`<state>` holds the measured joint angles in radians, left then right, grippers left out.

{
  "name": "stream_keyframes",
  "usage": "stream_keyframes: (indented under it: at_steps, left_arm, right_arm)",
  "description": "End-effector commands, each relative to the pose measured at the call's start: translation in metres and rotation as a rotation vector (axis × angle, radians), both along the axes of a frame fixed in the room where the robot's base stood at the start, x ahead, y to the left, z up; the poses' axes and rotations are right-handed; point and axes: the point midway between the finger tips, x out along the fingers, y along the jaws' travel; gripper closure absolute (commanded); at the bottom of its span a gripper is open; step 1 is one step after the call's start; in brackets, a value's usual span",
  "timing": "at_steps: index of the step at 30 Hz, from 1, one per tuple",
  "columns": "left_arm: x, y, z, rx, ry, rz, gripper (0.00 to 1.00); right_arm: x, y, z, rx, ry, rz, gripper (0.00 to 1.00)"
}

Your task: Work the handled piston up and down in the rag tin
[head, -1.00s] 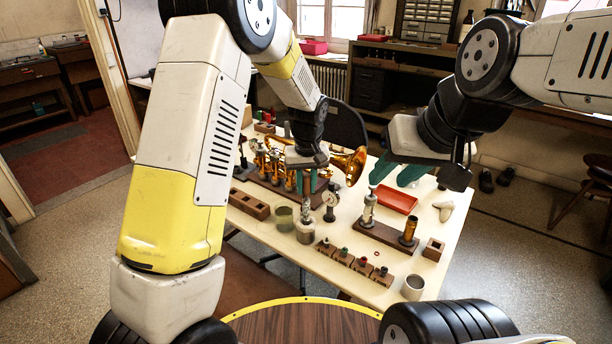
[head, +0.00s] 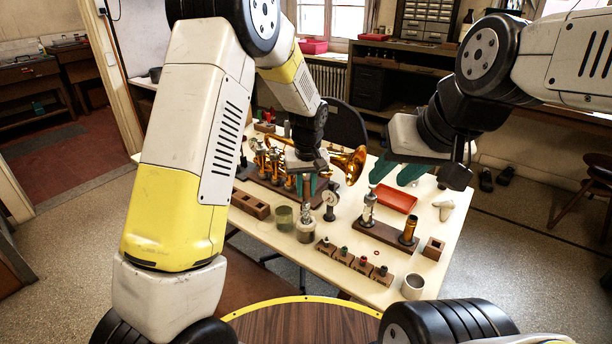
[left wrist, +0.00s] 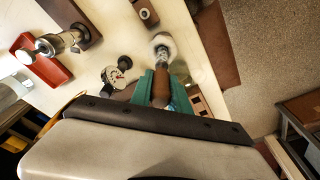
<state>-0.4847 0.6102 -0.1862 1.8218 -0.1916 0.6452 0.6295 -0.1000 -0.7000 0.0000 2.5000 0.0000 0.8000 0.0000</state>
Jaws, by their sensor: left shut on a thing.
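My left gripper (head: 306,188) is shut on the brown handle (left wrist: 161,90) of the piston, between its green fingers. The piston's metal body (left wrist: 162,58) hangs below the handle, with its lower end inside the pale rim of the rag tin (left wrist: 160,40). In the head view the rag tin (head: 306,236) stands on the table directly under the gripper, and the handle (head: 306,186) looks upright. How deep the piston sits is hidden by the tin. My right gripper (head: 397,174) is open and empty above the table, its green fingers apart.
A dial gauge (head: 330,203) stands close right of the handle, and an olive jar (head: 284,218) stands left of the tin. A brass horn (head: 345,165) lies behind. A red tray (head: 397,199), a wooden stand with cylinders (head: 385,234) and small labelled blocks (head: 352,262) are to the right.

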Motion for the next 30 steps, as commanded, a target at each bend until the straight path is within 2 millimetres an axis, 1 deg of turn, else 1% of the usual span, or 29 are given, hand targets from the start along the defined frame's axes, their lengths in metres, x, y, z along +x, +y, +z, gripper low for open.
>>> stream_keyframes:
  at_steps: [21, 26, 30]
  left_arm:
    - [0.000, 0.000, -0.051, 0.001, 0.001, 0.001, 1.00]
    - [0.000, 0.001, -0.058, 0.000, 0.000, 0.001, 1.00]
    - [0.000, 0.000, -0.055, 0.000, -0.001, 0.001, 1.00]
  right_arm:
    - [0.000, 0.000, 0.000, 0.000, 0.000, 0.000, 0.64]
    - [0.000, 0.000, 0.000, 0.000, 0.000, 0.000, 0.64]
    - [0.000, 0.000, 0.000, 0.000, 0.000, 0.000, 0.64]
